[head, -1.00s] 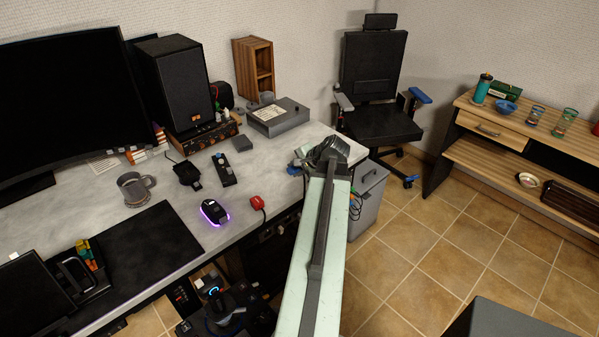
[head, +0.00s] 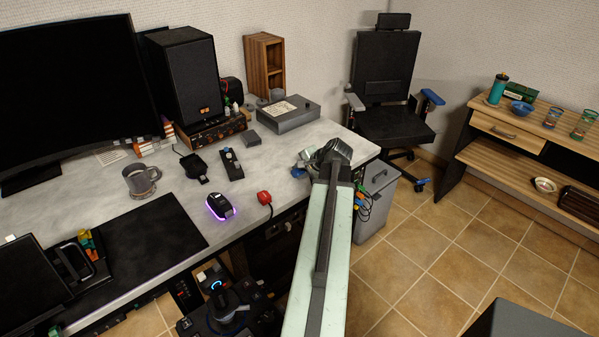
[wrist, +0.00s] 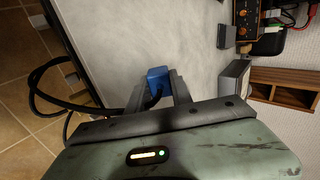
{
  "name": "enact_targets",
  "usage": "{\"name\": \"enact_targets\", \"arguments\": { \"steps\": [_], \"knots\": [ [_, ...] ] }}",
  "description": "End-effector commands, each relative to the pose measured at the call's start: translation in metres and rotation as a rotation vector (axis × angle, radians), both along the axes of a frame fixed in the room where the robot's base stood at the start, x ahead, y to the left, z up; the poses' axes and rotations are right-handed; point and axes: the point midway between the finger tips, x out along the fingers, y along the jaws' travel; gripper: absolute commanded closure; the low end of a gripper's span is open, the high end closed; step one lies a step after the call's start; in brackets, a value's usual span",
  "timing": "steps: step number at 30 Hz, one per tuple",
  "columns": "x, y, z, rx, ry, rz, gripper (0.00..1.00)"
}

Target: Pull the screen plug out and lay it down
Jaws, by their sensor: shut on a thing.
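My gripper (wrist: 157,88) is shut on a blue plug (wrist: 157,72), which sits between its two fingers in the wrist view. A black cable (wrist: 50,97) runs from the plug over the desk edge and loops beside it. In the head view my gripper (head: 309,158) is over the right end of the grey desk, and a bit of the blue plug (head: 298,172) shows at its left. Whether the plug touches the desk top is unclear. The black screen (head: 75,90) stands at the desk's far left. No socket is visible at the plug.
The marbled desk top (head: 290,145) is bare around my gripper. A grey box (head: 288,115), a black controller (head: 231,163), a red plug-like piece (head: 264,198) and a glowing mouse (head: 220,207) lie nearby. A grey bin (head: 375,205) stands below the desk's right end.

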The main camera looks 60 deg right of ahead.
Motion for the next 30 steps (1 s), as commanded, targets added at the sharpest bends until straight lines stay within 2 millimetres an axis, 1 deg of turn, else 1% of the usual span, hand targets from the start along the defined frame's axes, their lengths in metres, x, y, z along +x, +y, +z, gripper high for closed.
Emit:
{"name": "enact_targets", "arguments": {
  "steps": [1, 2, 3, 4, 10, 13, 17, 21, 24, 27, 30],
  "knots": [
    [0.0, 0.0, 0.0, 0.0, 0.0, 0.0, 1.0],
    [0.0, 0.0, 0.0, 0.0, 0.0, 0.0, 0.66],
    [0.0, 0.0, 0.0, 0.0, 0.0, 0.0, 0.54],
    [0.0, 0.0, 0.0, 0.0, 0.0, 0.0, 0.48],
    [-0.001, 0.0, 0.0, 0.001, 0.002, 0.0, 0.48],
    [-0.004, 0.001, 0.004, 0.001, 0.003, 0.0, 0.48],
    [-0.014, 0.005, 0.019, 0.0, 0.001, -0.001, 0.48],
    [-0.032, 0.012, 0.042, 0.0, 0.0, -0.003, 0.48],
    [-0.044, 0.016, 0.055, -0.001, -0.002, -0.002, 0.48],
    [-0.05, 0.017, 0.06, -0.001, -0.003, -0.003, 0.48],
    [-0.051, 0.017, 0.058, -0.001, -0.004, -0.001, 0.48]
  ]
}}
